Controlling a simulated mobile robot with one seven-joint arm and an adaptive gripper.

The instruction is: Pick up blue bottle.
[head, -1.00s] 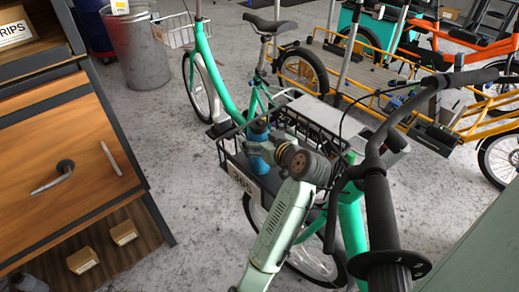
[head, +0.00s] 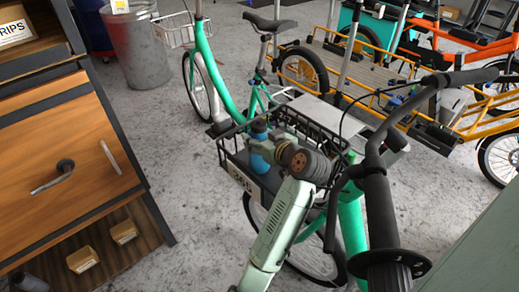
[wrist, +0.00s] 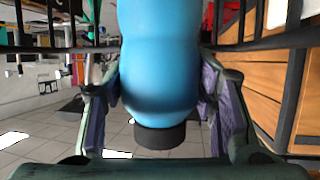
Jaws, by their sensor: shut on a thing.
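The blue bottle (head: 261,149) stands about upright inside the black wire basket (head: 228,152) on the front of the green bike. In the wrist view the bottle (wrist: 160,65) fills the middle, with a dark end piece (wrist: 160,136) at the lower edge. My gripper (wrist: 160,100) has a finger on each side of the bottle and is shut on it. In the head view my wrist hides part of the bottle and the gripper's fingers (head: 264,140). I cannot tell whether the bottle still touches the basket floor.
The bike's handlebar (head: 376,190) stands just right of my arm. A wooden drawer cabinet (head: 60,160) is at the left, and a metal bin (head: 141,50) behind it. Grey floor (head: 180,220) lies open between cabinet and bike.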

